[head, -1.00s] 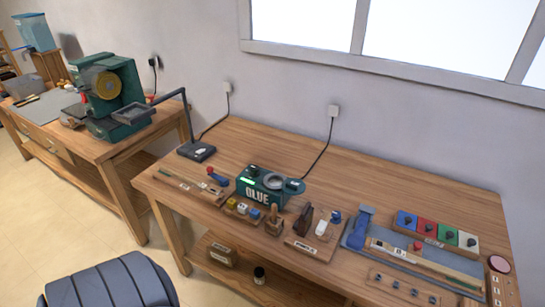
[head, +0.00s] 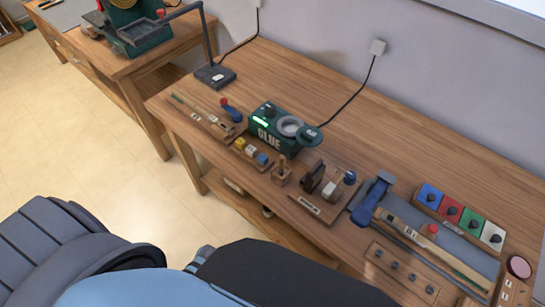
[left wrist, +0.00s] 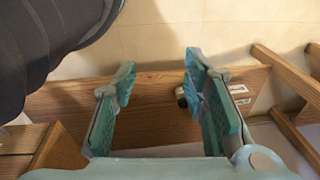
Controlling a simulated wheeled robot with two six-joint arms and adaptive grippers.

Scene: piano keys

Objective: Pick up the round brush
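I cannot clearly pick out the round brush. Slim long-handled tools lie on the left wooden tray (head: 190,108) in the head view, and a small wooden holder (head: 281,174) with an upright piece stands in front of the green glue pot (head: 272,128). Either could include a brush, but they are too small to tell. My left gripper (left wrist: 158,68) is open and empty in the left wrist view, with its teal fingers wide apart over the lower shelf area. In the head view it is mostly hidden behind my arm. My right gripper is not in view.
A tool block (head: 318,197), a blue clamp-like tool (head: 371,200) and four coloured blocks (head: 452,212) stand on the bench to the right. A black lamp base (head: 215,76) is at the left rear. The back strip of the bench is clear.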

